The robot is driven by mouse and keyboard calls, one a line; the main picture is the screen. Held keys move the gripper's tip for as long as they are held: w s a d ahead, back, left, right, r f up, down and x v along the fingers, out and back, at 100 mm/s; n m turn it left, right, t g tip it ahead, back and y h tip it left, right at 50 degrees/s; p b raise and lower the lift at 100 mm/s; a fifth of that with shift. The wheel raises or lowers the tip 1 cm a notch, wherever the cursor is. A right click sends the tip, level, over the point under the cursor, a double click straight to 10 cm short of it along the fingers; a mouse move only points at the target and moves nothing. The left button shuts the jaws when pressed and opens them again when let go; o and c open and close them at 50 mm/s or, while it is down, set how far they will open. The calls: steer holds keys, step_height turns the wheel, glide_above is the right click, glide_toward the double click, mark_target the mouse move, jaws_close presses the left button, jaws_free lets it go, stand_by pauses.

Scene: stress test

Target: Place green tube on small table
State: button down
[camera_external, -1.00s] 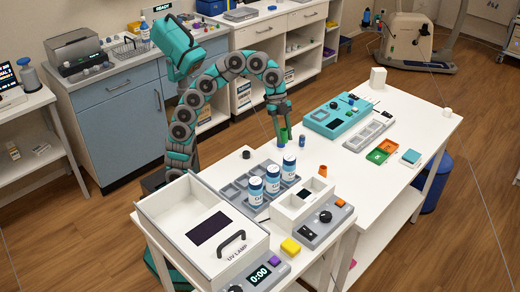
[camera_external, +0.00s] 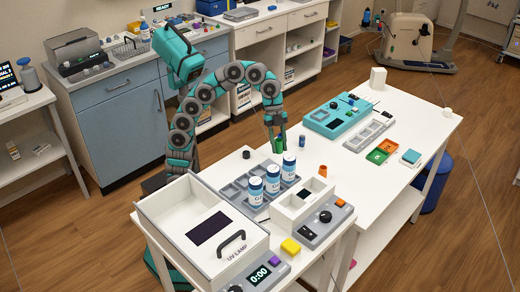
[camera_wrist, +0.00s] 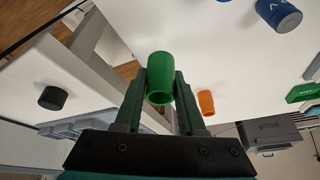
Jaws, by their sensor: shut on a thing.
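The green tube (camera_wrist: 160,75) is between the two fingers of my gripper (camera_wrist: 160,92), which is shut on it. In the external view the green tube (camera_external: 278,146) shows at the tips of my gripper (camera_external: 276,139), over the white tabletop near its back edge, behind the rack of bottles. I cannot tell how high above the surface it is. White tabletops (camera_external: 350,180) run from the front to the right; I cannot tell which one is the small table.
A dark cap (camera_external: 246,155), a small blue vial (camera_external: 302,141) and an orange tube (camera_external: 323,171) stand near my gripper. The grey rack (camera_external: 232,190) holds white-blue bottles (camera_external: 272,180). A teal device (camera_external: 325,121) lies to the right. Some bare white surface lies around the orange tube.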

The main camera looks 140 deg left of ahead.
mark_target(279, 162)
steer(key=shift+f, duration=2.3)
steer(key=shift+f, duration=0.1)
steer(key=c, duration=0.5)
jaws_free()
steer(key=shift+o, duration=0.6)
steer(key=p+v, duration=0.1)
steer(key=v, duration=0.6)
steer(key=shift+r, duration=0.3)
